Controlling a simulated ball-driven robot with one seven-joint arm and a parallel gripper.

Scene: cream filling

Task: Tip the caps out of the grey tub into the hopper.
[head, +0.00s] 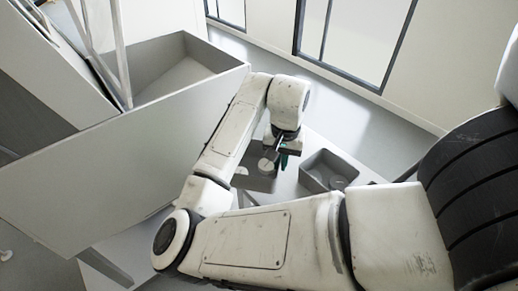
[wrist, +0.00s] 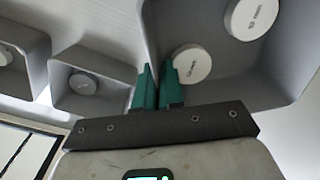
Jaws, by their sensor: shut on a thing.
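A grey tub (wrist: 225,80) fills the upper right of the wrist view, with two white round caps (wrist: 192,64) visible inside. My gripper (wrist: 158,78) has one green finger on each side of the tub's near left wall and is shut on that wall. In the head view, my gripper (head: 282,160) points down at this tub (head: 262,184), which is partly hidden by my arm. The large grey open-topped bin at the upper left looks like the hopper (head: 130,165); its sloped inside shows.
A second grey tub (head: 348,162) with a white cap stands right of my gripper on the white table. The wrist view shows two more tubs on the left, one in the middle (wrist: 112,72), each with a cap. The hopper's tall side wall stands left of my arm.

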